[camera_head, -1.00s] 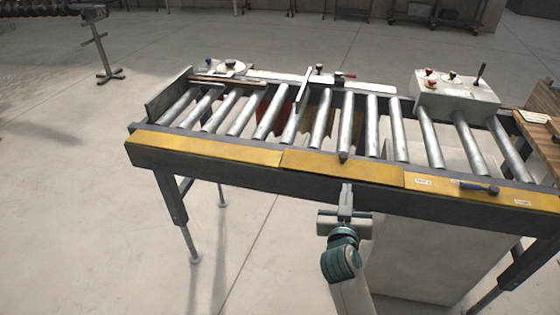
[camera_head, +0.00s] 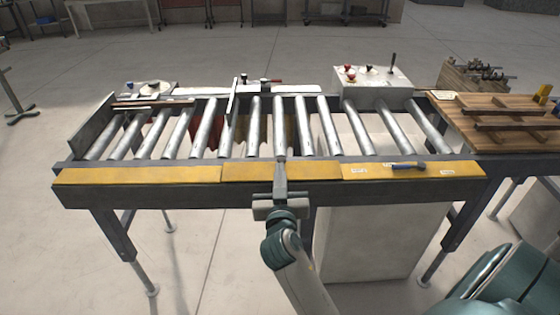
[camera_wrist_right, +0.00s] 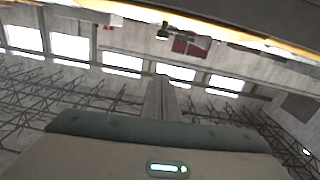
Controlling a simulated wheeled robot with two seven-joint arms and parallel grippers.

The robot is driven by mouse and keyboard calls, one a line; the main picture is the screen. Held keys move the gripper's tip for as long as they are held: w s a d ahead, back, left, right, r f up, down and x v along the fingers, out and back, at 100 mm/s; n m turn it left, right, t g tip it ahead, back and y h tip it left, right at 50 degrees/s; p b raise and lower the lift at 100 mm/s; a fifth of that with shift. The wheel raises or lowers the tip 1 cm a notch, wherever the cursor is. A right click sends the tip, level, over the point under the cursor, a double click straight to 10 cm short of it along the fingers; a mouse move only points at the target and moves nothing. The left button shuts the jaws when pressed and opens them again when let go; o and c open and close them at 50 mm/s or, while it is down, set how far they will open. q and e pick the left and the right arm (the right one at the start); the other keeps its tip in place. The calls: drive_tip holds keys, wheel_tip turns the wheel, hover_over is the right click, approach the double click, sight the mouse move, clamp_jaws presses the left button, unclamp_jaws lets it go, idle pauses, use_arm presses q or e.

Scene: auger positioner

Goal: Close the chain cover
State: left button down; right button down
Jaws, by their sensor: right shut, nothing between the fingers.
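A roller conveyor (camera_head: 190,187) stands in front of me. My right gripper (camera_head: 280,165) is shut and empty. In the head view its fingers overlap the middle panel; contact is unclear. The right wrist view shows the shut fingers (camera_wrist_right: 161,95) below a yellow edge (camera_wrist_right: 225,25). My left gripper is out of view.
A blue-handled tool (camera_head: 408,165) lies on the right panel. A control box (camera_head: 370,88) with buttons stands at the back right. A wooden table (camera_head: 490,130) adjoins the right end. The floor (camera_head: 30,250) at left is clear.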

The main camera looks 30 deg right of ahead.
sight(280, 159)
drive_tip(key=w+d+f+p, duration=0.1)
drive_tip(key=w, duration=0.1)
drive_tip(key=w+d+p, duration=0.1)
drive_tip(key=w+d, duration=0.1)
drive_tip(key=w, duration=0.1)
drive_tip(key=w+d+f+p, duration=0.1)
drive_tip(key=w+p, duration=0.1)
drive_tip(key=shift+w+d+f, duration=0.15)
drive_tip(key=shift+d+f, duration=0.15)
drive_tip(key=shift+d, duration=0.1)
drive_tip(key=shift+f, duration=0.65)
drive_tip(key=shift+w+d+f, duration=0.1)
drive_tip(key=shift+w+d+f+b, duration=0.15)
drive_tip(key=shift+w+f+b, duration=0.15)
drive_tip(key=shift+b, duration=0.8)
drive_tip(key=shift+w+d+f+b, duration=0.1)
drive_tip(key=shift+w+d+b, duration=0.15)
drive_tip(key=shift+b, duration=0.5)
drive_tip(key=shift+r, duration=0.25)
